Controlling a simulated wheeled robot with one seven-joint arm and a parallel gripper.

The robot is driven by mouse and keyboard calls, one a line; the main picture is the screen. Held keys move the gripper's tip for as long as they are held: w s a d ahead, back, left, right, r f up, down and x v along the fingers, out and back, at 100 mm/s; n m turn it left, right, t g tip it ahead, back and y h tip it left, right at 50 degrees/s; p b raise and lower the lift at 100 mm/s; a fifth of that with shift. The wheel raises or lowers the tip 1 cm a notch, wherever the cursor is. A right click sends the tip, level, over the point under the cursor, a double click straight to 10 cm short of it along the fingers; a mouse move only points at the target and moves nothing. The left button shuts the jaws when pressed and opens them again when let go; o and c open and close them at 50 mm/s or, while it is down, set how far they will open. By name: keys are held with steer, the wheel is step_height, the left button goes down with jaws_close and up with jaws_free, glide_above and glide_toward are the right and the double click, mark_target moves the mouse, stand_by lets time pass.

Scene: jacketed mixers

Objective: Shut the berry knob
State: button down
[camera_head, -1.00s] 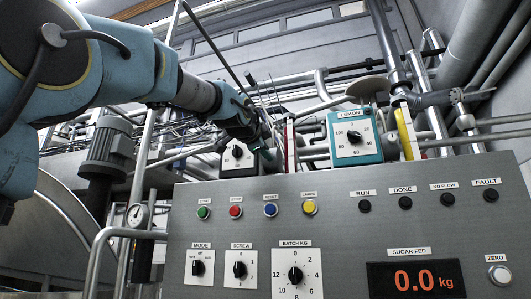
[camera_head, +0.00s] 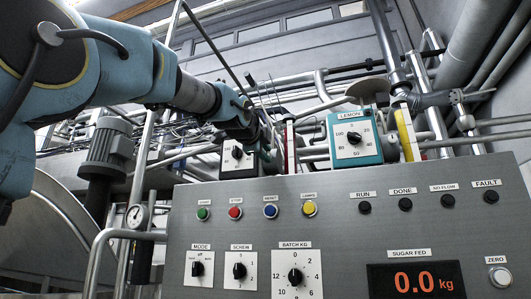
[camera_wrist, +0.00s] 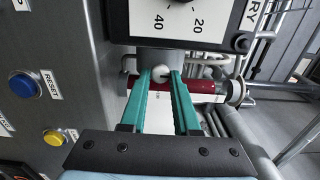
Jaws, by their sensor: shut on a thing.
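A dark red tube (camera_wrist: 205,86) runs behind the fingertips. In the head view, my gripper (camera_head: 264,153) is beside a dark box with a white dial (camera_head: 236,155), behind the panel's top edge.
A grey control panel (camera_head: 345,225) with buttons, dials and a 0.0 kg display (camera_head: 413,280) stands in front. A teal lemon dial box (camera_head: 353,137) and a yellow tube (camera_head: 407,135) are to the right. Pipes crowd the space behind.

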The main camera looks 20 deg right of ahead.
steer(key=c, duration=1)
jaws_free()
steer(key=shift+o, duration=0.2)
steer(key=b+v, duration=0.4)
steer(key=v, duration=0.7)
